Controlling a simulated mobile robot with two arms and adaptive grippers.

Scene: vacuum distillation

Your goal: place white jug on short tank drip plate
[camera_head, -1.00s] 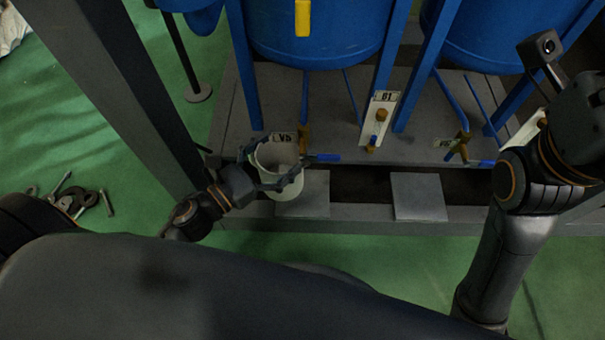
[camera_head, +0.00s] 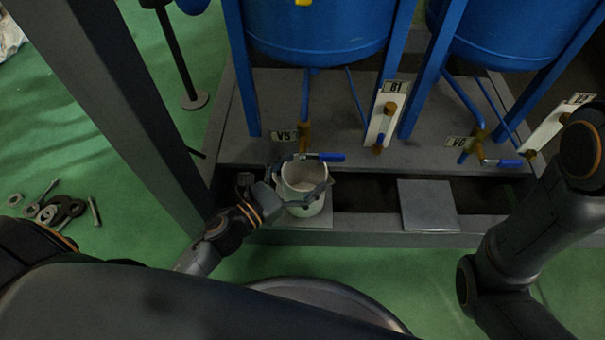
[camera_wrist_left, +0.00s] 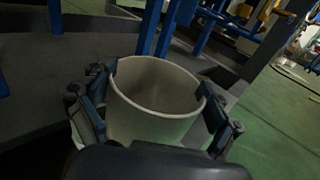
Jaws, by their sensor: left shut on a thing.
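The white jug (camera_head: 304,203) is upright and open at the top, with its inside empty as far as I see. My left gripper (camera_head: 302,187) is shut around its sides; in the left wrist view the fingers (camera_wrist_left: 150,108) hold the jug (camera_wrist_left: 150,128) from both sides. The jug is over the left grey drip plate (camera_head: 311,224), in front of the valve marked V5 (camera_head: 304,137). It hides most of that plate. I cannot tell whether the jug's bottom touches it. My right gripper is out of the picture.
A second drip plate (camera_head: 428,206) is bare, to the right. The V5 blue handle (camera_head: 326,157) is close behind the jug's rim. Blue tanks (camera_head: 318,30) on legs stand behind. A grey post (camera_head: 115,95) rises at left. Tools (camera_head: 55,209) lie on the green floor.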

